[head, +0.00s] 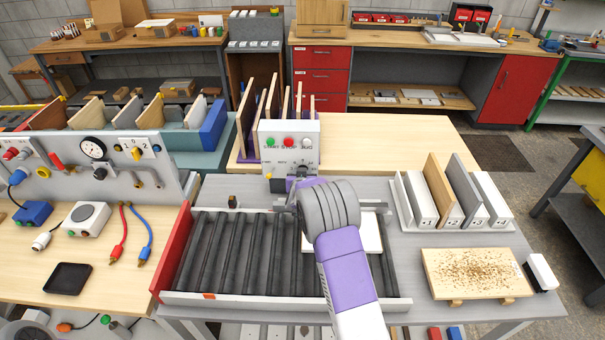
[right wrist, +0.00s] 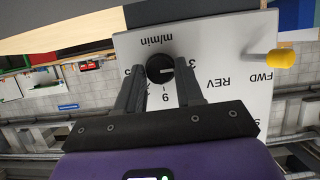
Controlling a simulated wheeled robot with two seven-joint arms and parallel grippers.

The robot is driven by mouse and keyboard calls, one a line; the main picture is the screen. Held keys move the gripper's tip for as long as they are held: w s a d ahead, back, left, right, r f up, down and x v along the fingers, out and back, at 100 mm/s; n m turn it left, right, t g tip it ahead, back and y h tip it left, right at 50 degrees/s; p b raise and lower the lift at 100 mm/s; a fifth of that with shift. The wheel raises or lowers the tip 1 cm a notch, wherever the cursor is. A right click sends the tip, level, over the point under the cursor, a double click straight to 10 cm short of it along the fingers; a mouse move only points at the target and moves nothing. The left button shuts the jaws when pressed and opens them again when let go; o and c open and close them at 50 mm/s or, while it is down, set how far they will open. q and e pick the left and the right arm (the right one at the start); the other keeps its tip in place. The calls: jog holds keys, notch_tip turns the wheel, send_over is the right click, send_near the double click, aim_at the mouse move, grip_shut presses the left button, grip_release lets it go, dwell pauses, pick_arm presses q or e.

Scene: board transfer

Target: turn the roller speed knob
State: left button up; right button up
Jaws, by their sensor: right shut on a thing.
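The roller speed knob (right wrist: 157,67) is a round black dial with a white pointer mark, on a white panel printed "m/min" with numbers around it. My right gripper (right wrist: 167,78) has a finger on each side of the knob and is shut on it. My left gripper is in neither view.
A yellow-tipped lever (right wrist: 284,59) sticks out of the panel beside "FWD". Below the box lies the roller conveyor (head: 225,250), with a pale board (head: 370,232) partly behind my arm. A rack of boards (head: 408,207) stands at right. A speckled board (head: 475,273) lies nearer.

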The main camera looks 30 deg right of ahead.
jog(key=o, duration=1)
jog(key=shift+s, duration=0.1)
jog(key=shift+v, duration=3.7)
